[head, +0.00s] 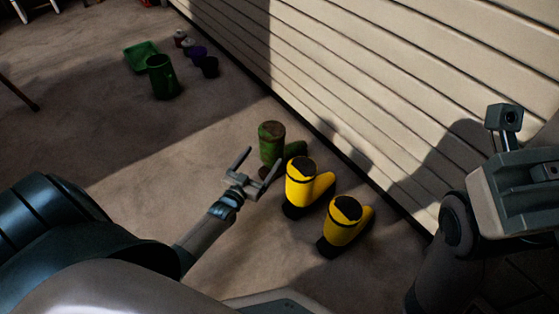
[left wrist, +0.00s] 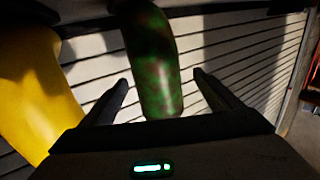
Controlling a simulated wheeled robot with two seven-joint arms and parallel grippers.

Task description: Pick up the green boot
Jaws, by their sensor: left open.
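The green boot (head: 272,141) stands upright on the floor near the wall, mottled green with brownish patches, its toe pointing right. My left gripper (head: 264,158) is open and empty just in front of it, fingers pointing toward its shaft. The boot's lower part is partly hidden by the gripper in the head view. My right gripper's fingers are not in view.
Two yellow boots with black tops stand to the right, the nearer (head: 343,222) and the farther (head: 305,183) close beside the green one. A siding wall (head: 400,80) runs behind. A green jug (head: 161,78), green tray (head: 141,55) and small pots lie farther back.

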